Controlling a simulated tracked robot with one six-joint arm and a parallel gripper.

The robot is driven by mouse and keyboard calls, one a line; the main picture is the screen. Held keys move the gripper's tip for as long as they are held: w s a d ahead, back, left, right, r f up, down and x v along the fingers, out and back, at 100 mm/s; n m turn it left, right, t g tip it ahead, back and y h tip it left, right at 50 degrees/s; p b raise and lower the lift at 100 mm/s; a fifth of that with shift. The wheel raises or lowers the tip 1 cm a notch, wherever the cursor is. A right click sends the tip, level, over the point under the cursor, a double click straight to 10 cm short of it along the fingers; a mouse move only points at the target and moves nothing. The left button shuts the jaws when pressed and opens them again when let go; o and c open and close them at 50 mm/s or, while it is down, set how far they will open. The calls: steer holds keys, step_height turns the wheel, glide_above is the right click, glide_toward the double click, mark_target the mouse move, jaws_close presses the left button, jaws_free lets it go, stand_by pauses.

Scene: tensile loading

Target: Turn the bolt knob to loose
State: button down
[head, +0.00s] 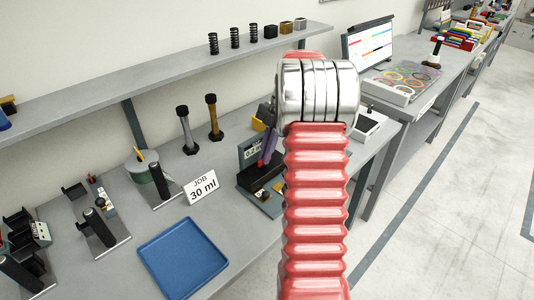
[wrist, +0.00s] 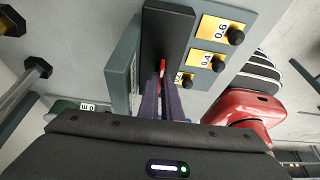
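My gripper (wrist: 164,82) shows in the wrist view as two slim purplish fingers close together, over a dark upright block (wrist: 167,30). A small red piece (wrist: 163,67) shows at the fingertips; I cannot tell whether they hold it. In the head view my gripper (head: 268,148) is partly hidden by my red arm, in front of a grey bench device (head: 250,152). In the wrist view, black knobs stand beside yellow labels: 0.6 (wrist: 236,36), 0.4 (wrist: 218,64) and a partly covered one (wrist: 187,81). I cannot tell which part is the bolt knob or how it is set.
A grey bolt (head: 187,130) and a brass bolt (head: 214,117) stand upright left of the device. A JOB 30 ml card (head: 202,187) and a blue tray (head: 183,257) are on the bench. A shelf (head: 150,75) runs above. Open floor lies right.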

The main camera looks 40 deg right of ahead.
steer(key=shift+d, duration=0.1)
steer(key=c, duration=2)
jaws_free()
steer(key=v, duration=1.3)
steer(key=shift+w+r, duration=0.1)
steer(key=shift+r, duration=0.25)
